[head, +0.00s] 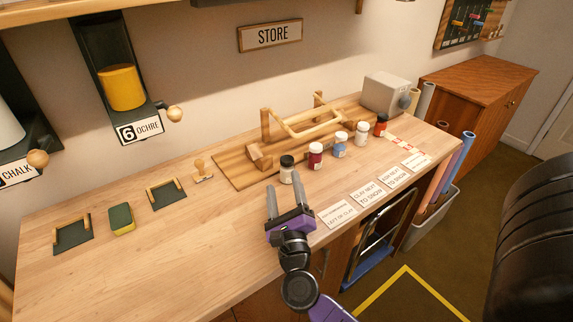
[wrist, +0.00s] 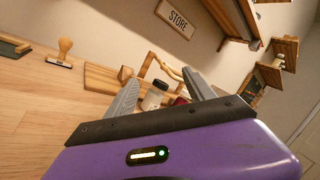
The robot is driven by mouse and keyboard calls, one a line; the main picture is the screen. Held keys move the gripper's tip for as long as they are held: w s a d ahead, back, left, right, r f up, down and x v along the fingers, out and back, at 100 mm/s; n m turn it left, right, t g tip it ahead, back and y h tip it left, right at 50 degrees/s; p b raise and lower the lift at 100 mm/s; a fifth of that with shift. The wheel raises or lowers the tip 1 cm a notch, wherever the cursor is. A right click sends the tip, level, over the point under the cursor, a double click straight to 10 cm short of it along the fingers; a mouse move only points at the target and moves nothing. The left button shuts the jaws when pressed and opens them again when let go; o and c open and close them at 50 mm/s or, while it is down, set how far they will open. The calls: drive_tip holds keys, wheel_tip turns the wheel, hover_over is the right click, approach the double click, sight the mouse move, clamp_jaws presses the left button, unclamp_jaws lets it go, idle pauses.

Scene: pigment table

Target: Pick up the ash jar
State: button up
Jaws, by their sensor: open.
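A row of small jars stands on the wooden bench. The nearest jar (head: 287,170) is pale grey with a dark lid, and it may be the ash jar; I see no readable label on it. My gripper (head: 285,183) is open and empty, low over the bench just in front of this jar. In the wrist view the dark-lidded jar (wrist: 154,96) shows upright between the two fingers, beyond the palm. Its lower part is hidden by the gripper body. I cannot tell whether the fingertips are beside it.
A dark red jar (head: 315,157) stands close right of it, then a blue jar (head: 340,146), a pale jar (head: 361,134) and an orange-red jar (head: 381,125). A wooden rack (head: 300,125) is behind. Cards (head: 337,213) lie along the front edge. The bench's left front is clear.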

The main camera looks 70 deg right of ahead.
sight(288, 156)
drive_tip(key=w+d+m+g, duration=0.1)
drive_tip(key=d+m+g, duration=0.1)
drive_tip(key=d+m, duration=0.1)
drive_tip(key=d+f+m+g+p, duration=0.1)
drive_tip(key=d+m, duration=0.1)
drive_tip(key=m, duration=0.2)
drive_tip(key=w+d+m+g, duration=0.1)
drive_tip(key=d+m+g, duration=0.1)
drive_tip(key=d+m, duration=0.1)
drive_tip(key=shift+w+d+f+m+g, duration=0.2)
drive_tip(key=shift+w+d+m+g, duration=0.1)
drive_tip(key=shift+m, duration=0.3)
drive_tip(key=x, duration=0.2)
drive_tip(key=p+x, duration=0.1)
drive_tip(key=x, duration=0.2)
drive_tip(key=p+x, duration=0.1)
drive_tip(key=x, duration=0.1)
drive_tip(key=shift+w+d+f, duration=0.15)
drive_tip(key=shift+w+f, duration=0.2)
clamp_jaws()
